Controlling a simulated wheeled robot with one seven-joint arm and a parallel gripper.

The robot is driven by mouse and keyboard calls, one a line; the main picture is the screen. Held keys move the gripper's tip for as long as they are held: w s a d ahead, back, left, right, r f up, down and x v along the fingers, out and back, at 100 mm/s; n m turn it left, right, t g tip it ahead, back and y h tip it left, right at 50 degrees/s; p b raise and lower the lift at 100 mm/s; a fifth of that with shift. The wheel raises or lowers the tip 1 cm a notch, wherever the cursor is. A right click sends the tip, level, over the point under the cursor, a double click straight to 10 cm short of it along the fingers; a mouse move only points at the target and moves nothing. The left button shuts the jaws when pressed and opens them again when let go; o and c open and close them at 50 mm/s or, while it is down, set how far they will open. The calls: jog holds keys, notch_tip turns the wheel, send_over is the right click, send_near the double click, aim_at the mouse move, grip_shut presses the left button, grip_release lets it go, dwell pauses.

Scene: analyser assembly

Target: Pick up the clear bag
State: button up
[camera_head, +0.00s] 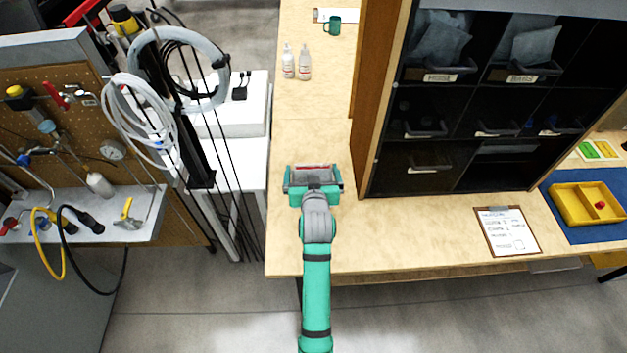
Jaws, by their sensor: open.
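My gripper (314,176), teal and grey, is open above the wooden bench, just left of the dark shelf unit. A pale strip with a red line shows by its jaws; I cannot tell whether it is part of the gripper or something beneath. A greyish translucent bag (537,45) lies in the upper right cubby of the shelf, in a dark bin with a white label. Similar translucent bag material (440,42) fills the upper left cubby. I cannot tell which of these is the clear bag. Both are up and to the right of my gripper, apart from it.
The shelf unit (362,110) has a wooden side wall. On the bench (310,120) are two small bottles (296,62), a green mug (333,25) and a clipboard (507,231). A yellow tray (560,209) sits on a blue mat at right. Hoses (140,120) hang at left.

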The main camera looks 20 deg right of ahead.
jog(key=shift+x, duration=1.1)
jog(key=shift+s+d, duration=0.1)
jog(key=c, duration=1.2)
jog(key=shift+r, duration=0.1)
